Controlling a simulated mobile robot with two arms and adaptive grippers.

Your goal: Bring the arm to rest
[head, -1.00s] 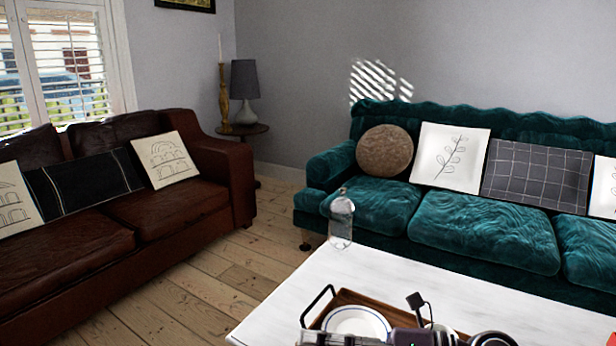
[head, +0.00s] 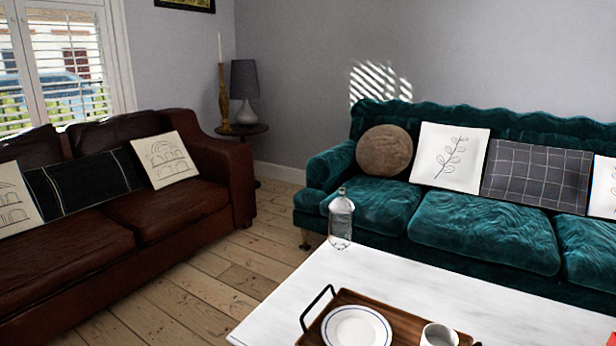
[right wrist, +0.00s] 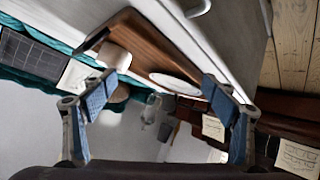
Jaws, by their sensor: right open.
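My right gripper (right wrist: 158,92) is in the right wrist view, its two blue-padded fingers spread wide apart with nothing between them. It does not show in the head view. In the right wrist view, which is tilted, the wooden tray (right wrist: 150,48) and the white plate (right wrist: 176,84) lie beyond the fingers, apart from them. My left gripper is in neither view.
A white table (head: 440,289) holds the brown tray (head: 384,325) with a blue-rimmed plate (head: 356,331) and a white mug (head: 438,336). A clear bottle (head: 341,221) stands at its far left corner. A teal sofa (head: 482,237) and brown sofa (head: 75,250) stand beyond open floor (head: 225,272).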

